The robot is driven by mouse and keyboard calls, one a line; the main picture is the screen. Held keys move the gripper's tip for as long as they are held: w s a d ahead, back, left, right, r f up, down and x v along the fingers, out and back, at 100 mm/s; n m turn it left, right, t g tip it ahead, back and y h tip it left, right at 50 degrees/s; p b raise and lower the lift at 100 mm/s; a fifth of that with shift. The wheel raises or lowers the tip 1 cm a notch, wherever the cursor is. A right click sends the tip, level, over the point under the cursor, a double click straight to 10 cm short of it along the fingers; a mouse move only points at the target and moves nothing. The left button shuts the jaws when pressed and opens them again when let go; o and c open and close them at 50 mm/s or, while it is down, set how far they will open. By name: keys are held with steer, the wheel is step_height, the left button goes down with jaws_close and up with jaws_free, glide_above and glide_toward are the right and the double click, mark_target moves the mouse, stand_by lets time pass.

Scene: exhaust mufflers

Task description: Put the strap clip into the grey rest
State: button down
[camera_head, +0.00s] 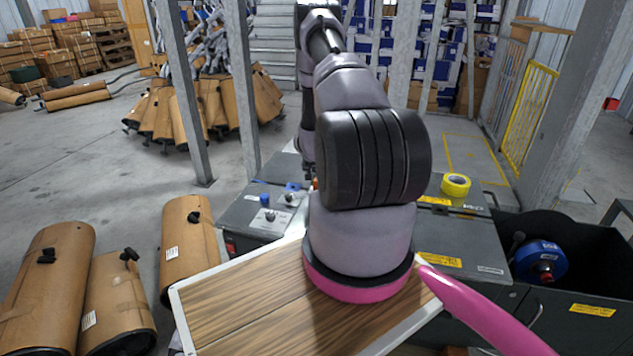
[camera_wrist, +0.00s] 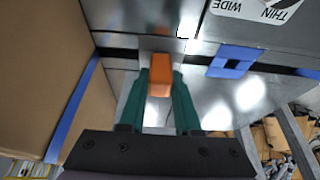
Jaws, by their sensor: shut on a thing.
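In the wrist view my gripper (camera_wrist: 160,88) has two green fingers shut on an orange block-like piece (camera_wrist: 160,72), which I take to be the strap clip. The piece sits between the fingertips, over a shiny grey metal surface (camera_wrist: 235,98). I cannot tell whether it touches that surface. In the head view my arm hides the gripper, and only a speck of orange (camera_head: 315,183) shows beside the arm. I cannot surely pick out the grey rest in either view.
A grey cabinet top (camera_head: 250,213) with small blue and metal parts lies left of my arm. A yellow tape roll (camera_head: 455,185) sits on the right cabinet. A black bin (camera_head: 590,240) holds a blue reel (camera_head: 541,262). Brown wrapped mufflers (camera_head: 50,285) stand at left.

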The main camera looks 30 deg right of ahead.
steer(key=shift+f, duration=0.2)
steer(key=c, duration=0.5)
jaws_free()
steer(key=v, duration=1)
steer(key=shift+s+a+r, duration=0.1)
steer(key=shift+r, duration=0.25)
